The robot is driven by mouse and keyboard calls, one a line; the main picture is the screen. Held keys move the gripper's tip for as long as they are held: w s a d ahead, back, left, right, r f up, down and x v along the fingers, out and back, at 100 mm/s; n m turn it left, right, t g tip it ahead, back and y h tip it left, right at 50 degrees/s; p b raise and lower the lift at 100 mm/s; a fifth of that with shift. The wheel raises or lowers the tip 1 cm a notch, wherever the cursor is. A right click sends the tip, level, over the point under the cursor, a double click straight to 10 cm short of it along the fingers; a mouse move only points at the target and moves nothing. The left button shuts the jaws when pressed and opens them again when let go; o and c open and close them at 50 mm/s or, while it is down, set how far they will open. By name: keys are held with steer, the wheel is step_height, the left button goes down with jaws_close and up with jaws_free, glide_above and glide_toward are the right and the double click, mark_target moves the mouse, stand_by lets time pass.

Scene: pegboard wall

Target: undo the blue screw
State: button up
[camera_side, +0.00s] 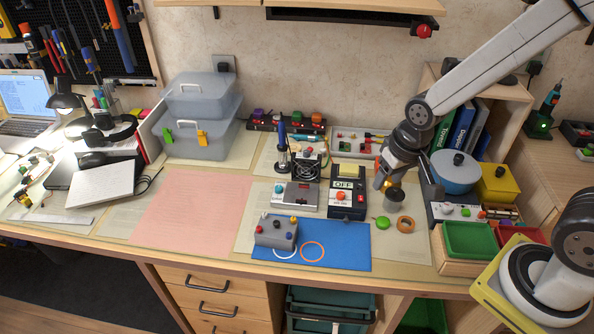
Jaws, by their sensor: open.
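A grey block (276,236) sits on the blue mat (345,247) at the front middle of the table. Small coloured knobs or screw heads stick out of it: red, black, yellow and blue. A blue head (289,235) shows at its front right; it is too small to tell how far in it is. My gripper (384,181) points down, open, to the right of the block and well apart from it. It is near a brass-coloured cup (391,194), and I cannot tell whether they touch.
A black box marked OFF (346,200) stands between my gripper and the block. A green disc (383,222) and an orange ring (405,224) lie near my gripper. A blue pot (455,176) and green tray (468,239) are at right. The pink mat (192,210) is clear.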

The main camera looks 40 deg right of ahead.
steer(key=w+a+f+m+g, duration=0.1)
steer(key=w+a+f+m, duration=0.3)
steer(key=w+a+m, duration=0.4)
steer(key=m+g, duration=0.1)
steer(key=m, duration=0.6)
glide_above(289, 233)
step_height(289, 233, down, 7)
steer(key=shift+a+f, duration=0.1)
steer(key=shift+f, duration=0.05)
steer(key=shift+f, duration=0.2)
steer(key=shift+f, duration=3.7)
jaws_close()
